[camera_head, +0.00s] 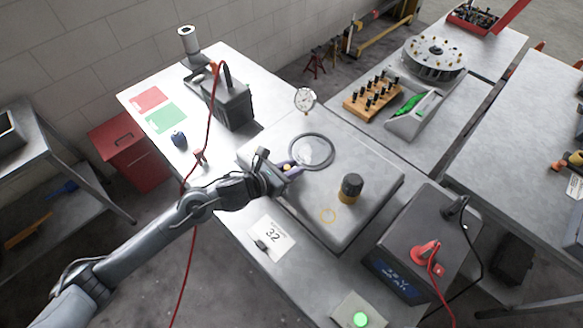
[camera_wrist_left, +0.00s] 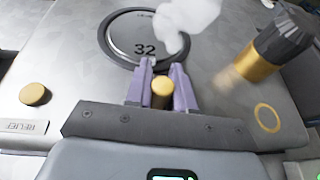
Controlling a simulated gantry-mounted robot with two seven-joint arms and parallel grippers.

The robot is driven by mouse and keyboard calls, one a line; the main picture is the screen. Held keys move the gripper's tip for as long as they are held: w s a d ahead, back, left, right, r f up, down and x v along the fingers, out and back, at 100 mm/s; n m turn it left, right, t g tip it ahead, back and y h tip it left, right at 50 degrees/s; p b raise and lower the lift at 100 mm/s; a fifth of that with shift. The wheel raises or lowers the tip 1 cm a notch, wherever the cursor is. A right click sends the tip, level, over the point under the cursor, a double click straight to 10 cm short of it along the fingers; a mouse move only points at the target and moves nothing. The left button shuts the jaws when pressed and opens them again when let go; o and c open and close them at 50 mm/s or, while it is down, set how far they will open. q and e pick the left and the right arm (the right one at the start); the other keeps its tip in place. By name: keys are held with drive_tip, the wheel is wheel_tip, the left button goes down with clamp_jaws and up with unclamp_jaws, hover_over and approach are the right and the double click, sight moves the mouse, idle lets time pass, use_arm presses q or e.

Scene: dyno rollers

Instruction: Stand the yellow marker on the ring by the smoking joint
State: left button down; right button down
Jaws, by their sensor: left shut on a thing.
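My left gripper (camera_head: 290,168) is shut on the yellow marker (camera_wrist_left: 162,92), a short round-topped yellow peg between its purple fingers in the left wrist view. The gripper is over the left part of the grey metal plate, beside the dark-rimmed round disc (camera_head: 312,151). A thin yellow ring (camera_head: 328,216) is marked on the plate, apart from the gripper; it also shows in the left wrist view (camera_wrist_left: 267,118). A black-and-gold fitting (camera_head: 351,187) stands near the ring. White smoke (camera_wrist_left: 190,14) shows by the disc; a faint tan haze lies beside the fitting. My right gripper is not seen.
In the left wrist view a gold knob (camera_wrist_left: 33,94) sits by a RELIEF label (camera_wrist_left: 22,127). A dial gauge (camera_head: 305,99) stands behind the disc. A grey box with a red connector (camera_head: 425,251) stands front right. A red cable (camera_head: 197,145) hangs behind my left arm.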

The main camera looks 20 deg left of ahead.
use_arm(q)
drive_tip(key=c, duration=1)
unclamp_jaws()
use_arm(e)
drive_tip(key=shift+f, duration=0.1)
use_arm(q)
drive_tip(key=shift+o, duration=0.2)
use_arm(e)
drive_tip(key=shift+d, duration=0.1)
